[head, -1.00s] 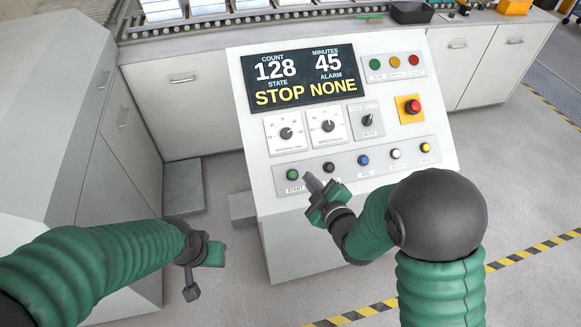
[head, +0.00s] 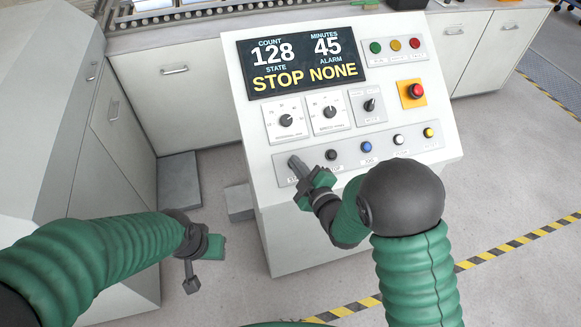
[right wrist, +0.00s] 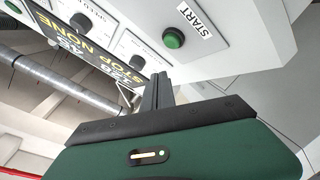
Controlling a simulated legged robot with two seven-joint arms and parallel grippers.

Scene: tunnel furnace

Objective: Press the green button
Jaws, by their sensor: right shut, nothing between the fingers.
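The green button (right wrist: 173,38) is round, beside a START label, in the right wrist view. In the head view the fingers of my right gripper cover its place at the left end of the lower button row. My right gripper (head: 296,163) is shut and empty. In the right wrist view its fingertips (right wrist: 158,82) are below the button in the picture, with a visible gap between them. My left gripper (head: 191,270) hangs at the lower left, away from the console; its jaw state is unclear.
The console (head: 265,215) also carries black (head: 331,154), blue (head: 366,147), white (head: 398,139) and yellow (head: 428,132) buttons, a red emergency button (head: 416,91), knobs and a green lamp (head: 375,47). Its display (head: 303,62) reads STOP and NONE. Cabinets stand behind.

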